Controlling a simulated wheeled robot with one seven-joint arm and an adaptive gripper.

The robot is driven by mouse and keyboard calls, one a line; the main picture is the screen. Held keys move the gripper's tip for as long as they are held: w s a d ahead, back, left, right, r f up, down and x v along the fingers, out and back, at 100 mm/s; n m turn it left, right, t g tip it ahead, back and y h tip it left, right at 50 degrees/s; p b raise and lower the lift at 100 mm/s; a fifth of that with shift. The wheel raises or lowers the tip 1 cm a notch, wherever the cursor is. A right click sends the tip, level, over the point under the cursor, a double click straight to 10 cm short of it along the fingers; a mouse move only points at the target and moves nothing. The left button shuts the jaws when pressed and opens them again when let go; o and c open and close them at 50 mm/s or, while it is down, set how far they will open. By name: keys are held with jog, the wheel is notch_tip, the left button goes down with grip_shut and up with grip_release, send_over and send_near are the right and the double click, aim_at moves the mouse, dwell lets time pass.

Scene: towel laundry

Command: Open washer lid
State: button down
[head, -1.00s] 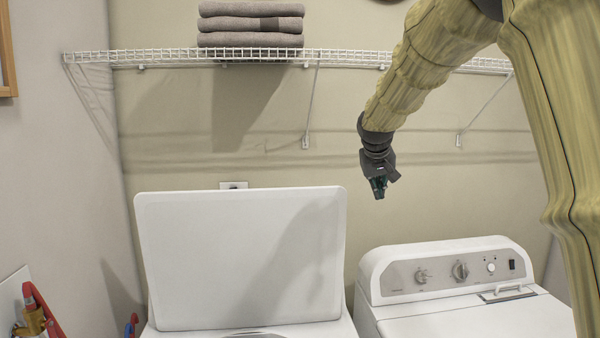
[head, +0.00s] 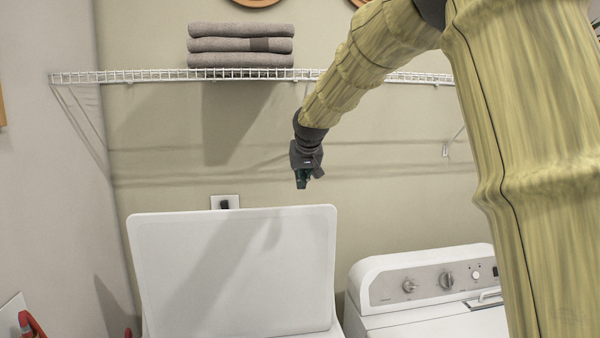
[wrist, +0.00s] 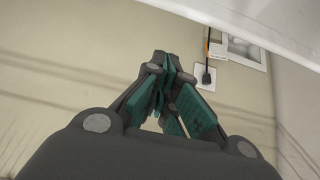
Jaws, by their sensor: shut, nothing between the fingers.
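The washer lid (head: 235,270) is a white panel standing raised, nearly upright, above the left machine in the head view. Its edge also shows as a white panel (wrist: 250,25) across the top right of the wrist view. My gripper (head: 302,182) hangs above the lid's upper right corner, apart from it in the picture. In the wrist view the teal-padded fingers (wrist: 165,85) are together with nothing between them. The washer's tub and body are mostly hidden below the frame.
A second white machine (head: 425,285) with knobs stands at the right. A wire shelf (head: 130,77) carries folded grey towels (head: 240,46) above. An outlet (head: 225,202) with a plug sits on the wall behind the lid. Red hose parts (head: 30,325) show at lower left.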

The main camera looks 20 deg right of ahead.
jog(key=f+p, duration=0.5)
jog(key=shift+w+f, duration=0.15)
jog(key=shift+w, duration=0.1)
dwell(0.5)
dwell(0.3)
